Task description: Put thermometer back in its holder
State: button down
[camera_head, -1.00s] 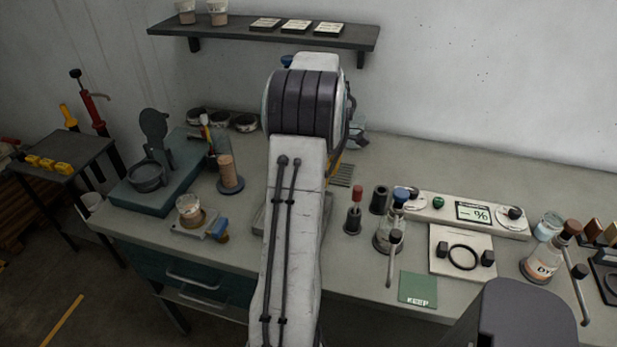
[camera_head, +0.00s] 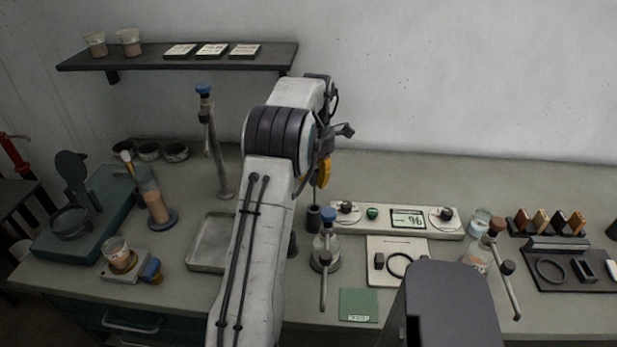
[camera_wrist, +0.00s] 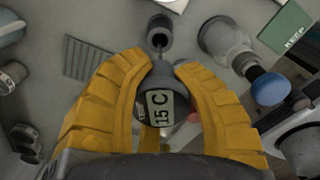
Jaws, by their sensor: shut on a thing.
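My gripper (camera_wrist: 160,85) is shut on the thermometer (camera_wrist: 164,106), whose dark round head with a "15 C" display sits between the yellow fingers. Its thin stem points away from the wrist camera, toward the dark cylindrical holder (camera_wrist: 160,27). I cannot tell whether the stem tip is inside the holder opening or just short of it. In the head view, the yellow fingers of my gripper (camera_head: 322,170) are above the holder (camera_head: 313,219), which stands on the bench left of the blue-capped flask. The thermometer's head is mostly hidden there by my arm.
The blue-capped flask (camera_head: 325,252) stands close right of the holder. The panel with a "%" display (camera_head: 408,218) lies behind it to the right. A green card (camera_head: 358,305) lies in front. A metal tray (camera_head: 205,250) and a tall blue-topped post (camera_head: 222,165) are to the left.

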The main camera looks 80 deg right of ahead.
aim_at(315, 167)
jog(key=shift+f+b, duration=2.1)
jog(key=shift+f, duration=0.1)
jog(key=shift+f+b, duration=1.3)
jog(key=shift+f, duration=0.9)
jog(key=c, duration=0.8)
grip_release()
jog(key=shift+c, duration=0.2)
jog(key=shift+r, duration=5.95)
